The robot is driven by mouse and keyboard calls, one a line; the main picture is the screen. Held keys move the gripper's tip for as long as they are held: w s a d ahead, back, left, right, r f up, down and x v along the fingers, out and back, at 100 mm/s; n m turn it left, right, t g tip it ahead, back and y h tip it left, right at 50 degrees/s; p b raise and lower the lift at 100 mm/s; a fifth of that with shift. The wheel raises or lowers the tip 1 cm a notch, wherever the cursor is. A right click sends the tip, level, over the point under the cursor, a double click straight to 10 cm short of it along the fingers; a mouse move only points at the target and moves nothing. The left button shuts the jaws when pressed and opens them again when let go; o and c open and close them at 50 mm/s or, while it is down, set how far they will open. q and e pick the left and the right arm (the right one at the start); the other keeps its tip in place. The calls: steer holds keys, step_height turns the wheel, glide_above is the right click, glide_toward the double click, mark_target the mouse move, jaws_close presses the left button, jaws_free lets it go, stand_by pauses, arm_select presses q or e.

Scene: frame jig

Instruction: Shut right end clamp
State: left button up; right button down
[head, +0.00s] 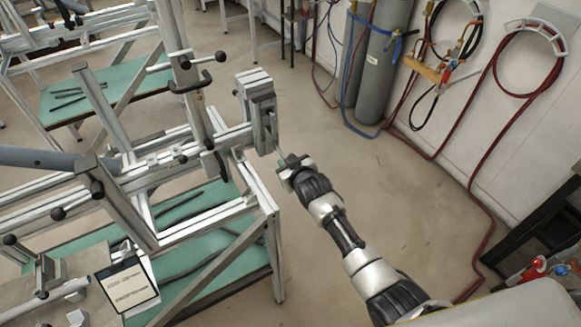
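The frame jig (200,140) is an aluminium-profile stand on the left of the head view. At its right end is a grey metal end clamp block (258,105); I cannot clearly tell whether the clamp is open or shut. My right gripper (280,160) comes in from the lower right and is just below and right of this block. A thin part runs from the block down towards the gripper; I cannot tell whether they touch. The fingers are small and seen from behind, so their opening is unclear. My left gripper is not in view.
A grey-blue tube (40,157) lies across the jig's left side. Black-knobbed handles (190,83) stick out from the upright. A teal shelf (190,255) holds dark bars below. Gas cylinders (375,70) and red hoses line the wall.

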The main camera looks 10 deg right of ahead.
stand_by(0.5)
steer(key=c, duration=1.2)
jaws_free()
steer(key=b+v, duration=0.1)
steer(key=v, duration=0.9)
steer(key=shift+s+d+r, duration=0.1)
steer(key=shift+s+r, duration=0.15)
steer(key=shift+s, duration=0.05)
